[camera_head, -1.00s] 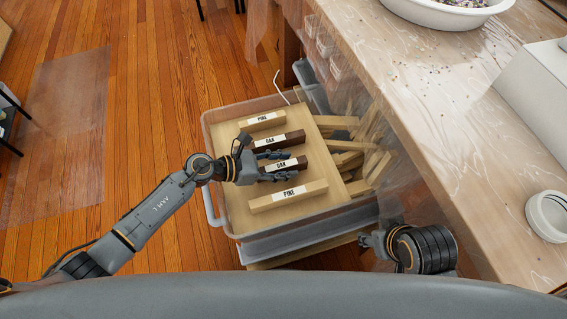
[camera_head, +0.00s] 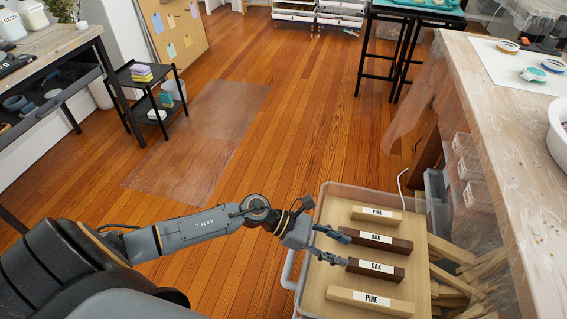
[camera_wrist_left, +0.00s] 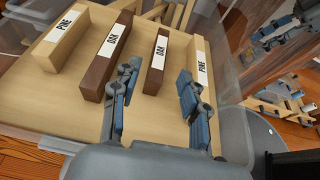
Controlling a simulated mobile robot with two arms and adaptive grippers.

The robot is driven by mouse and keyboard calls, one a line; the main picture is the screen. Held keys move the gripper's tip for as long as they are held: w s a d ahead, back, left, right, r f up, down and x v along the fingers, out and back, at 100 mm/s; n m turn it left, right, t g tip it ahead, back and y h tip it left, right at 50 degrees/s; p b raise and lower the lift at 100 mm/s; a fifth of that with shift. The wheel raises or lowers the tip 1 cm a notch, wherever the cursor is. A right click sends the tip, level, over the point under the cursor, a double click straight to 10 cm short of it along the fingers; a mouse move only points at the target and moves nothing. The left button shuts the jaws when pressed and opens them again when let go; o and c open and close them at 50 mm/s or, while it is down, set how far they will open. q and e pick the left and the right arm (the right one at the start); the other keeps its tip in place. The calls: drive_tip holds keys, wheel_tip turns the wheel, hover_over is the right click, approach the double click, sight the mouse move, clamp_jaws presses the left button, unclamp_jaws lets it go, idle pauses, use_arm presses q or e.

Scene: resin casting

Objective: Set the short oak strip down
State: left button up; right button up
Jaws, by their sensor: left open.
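The short oak strip (camera_head: 375,268) is dark brown with an OAK label. It lies flat on the pale wooden board (camera_head: 322,276), between the longer oak strip (camera_head: 391,244) and the long pine strip (camera_head: 370,302). My left gripper (camera_head: 342,249) is open and empty at the strip's left end. In the left wrist view its fingers (camera_wrist_left: 158,80) are spread to either side of the short oak strip (camera_wrist_left: 156,60), apart from it. A grey mechanical part (camera_wrist_left: 278,38) at the upper right there looks like my right gripper; its fingers are unclear.
A short pine strip (camera_head: 376,220) lies at the board's far side. A workbench (camera_head: 490,150) with hanging plastic sheeting stands on the right. The floor beyond is open.

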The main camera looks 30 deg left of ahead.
use_arm(q)
drive_tip(key=w+d+r+n+t, duration=0.2)
drive_tip(key=w+r+n+t, duration=0.3)
drive_tip(key=r+n+t, duration=0.5)
drive_tip(key=a+n+t+y, duration=0.2)
drive_tip(key=a+n+y, duration=0.85)
drive_tip(key=n, duration=0.95)
drive_tip(key=s+a+f+n+g+y, duration=0.4)
drive_tip(key=s+f+n+g, duration=0.45)
drive_tip(key=n, duration=0.45)
drive_tip(key=s+d+f+n+g+h, duration=0.2)
drive_tip(key=s+f+n+g, duration=0.1)
drive_tip(key=s, duration=1.1)
drive_tip(key=shift+d+n+g, duration=0.25)
drive_tip(key=shift+n+g, duration=0.4)
drive_tip(key=shift+n, duration=0.45)
drive_tip(key=shift+f, duration=0.15)
